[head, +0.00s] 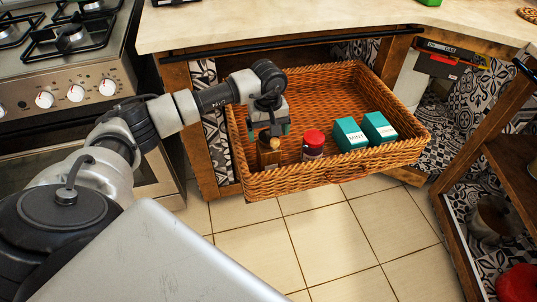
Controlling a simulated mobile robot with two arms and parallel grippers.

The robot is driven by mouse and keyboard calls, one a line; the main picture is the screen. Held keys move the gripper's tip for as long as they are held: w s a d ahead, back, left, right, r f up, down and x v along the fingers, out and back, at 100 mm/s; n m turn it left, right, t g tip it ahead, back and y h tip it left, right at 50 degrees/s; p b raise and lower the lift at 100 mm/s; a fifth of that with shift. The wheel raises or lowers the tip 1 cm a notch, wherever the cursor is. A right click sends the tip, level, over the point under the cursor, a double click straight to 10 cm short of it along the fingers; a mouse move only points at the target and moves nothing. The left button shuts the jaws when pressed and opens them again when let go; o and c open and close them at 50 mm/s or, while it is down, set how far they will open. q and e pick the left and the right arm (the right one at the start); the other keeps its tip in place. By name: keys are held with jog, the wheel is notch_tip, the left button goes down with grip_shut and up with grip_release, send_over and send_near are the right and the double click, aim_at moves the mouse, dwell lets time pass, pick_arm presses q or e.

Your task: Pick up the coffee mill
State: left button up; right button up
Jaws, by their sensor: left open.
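The coffee mill (268,156) is a small brown wooden thing with a rounded light knob on top. It stands in the left front part of a wicker basket drawer (345,172), which is pulled out under the counter. My left gripper (268,132) is open and points down at the top of the mill, with its fingers by the knob. I cannot tell whether the fingers touch it. The gripper hides part of the mill's top. My right gripper is not in view.
In the basket, a jar with a red lid (313,145) stands right of the mill. Two teal boxes, one here (349,135) and one here (379,128), stand farther right. The basket's back is empty. A stove (75,95) is at left, open shelving (490,160) at right.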

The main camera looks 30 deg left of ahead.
pick_arm(q)
jog(key=shift+r, duration=0.1)
jog(key=c, duration=1.5)
